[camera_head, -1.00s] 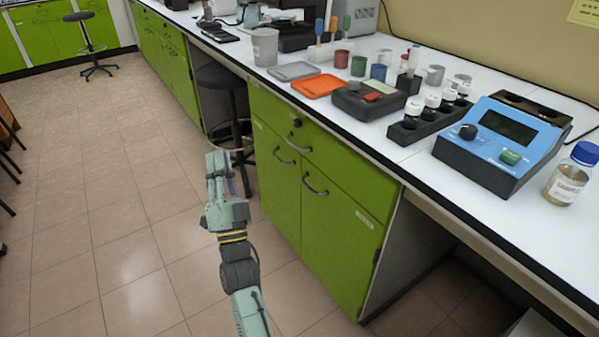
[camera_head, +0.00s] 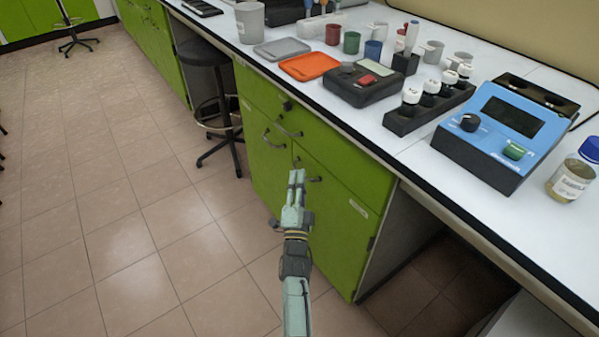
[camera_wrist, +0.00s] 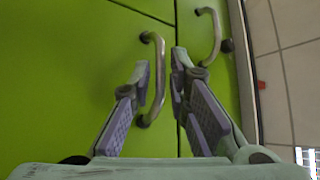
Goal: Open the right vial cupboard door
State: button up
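The green cupboard under the bench has two doors below a drawer. The right door (camera_head: 338,215) is shut, and its curved metal handle (camera_head: 312,176) is partly behind my gripper (camera_head: 297,180). In the wrist view my gripper (camera_wrist: 160,66) has its two fingers apart, with a curved handle (camera_wrist: 159,82) showing between them. I cannot tell whether the fingers touch it. The left door (camera_head: 265,160) is also shut. Its handle (camera_head: 271,139) shows in the head view, and a second handle (camera_wrist: 217,36) is at the right in the wrist view.
A drawer handle (camera_head: 288,130) sits above the doors. A black stool (camera_head: 212,100) stands left of the cupboard. The white bench holds an orange tray (camera_head: 309,66), a blue instrument (camera_head: 505,125) and a lidded jar (camera_head: 574,172).

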jog(key=shift+x, duration=1.25)
jog(key=shift+c, duration=0.5)
grip_shut()
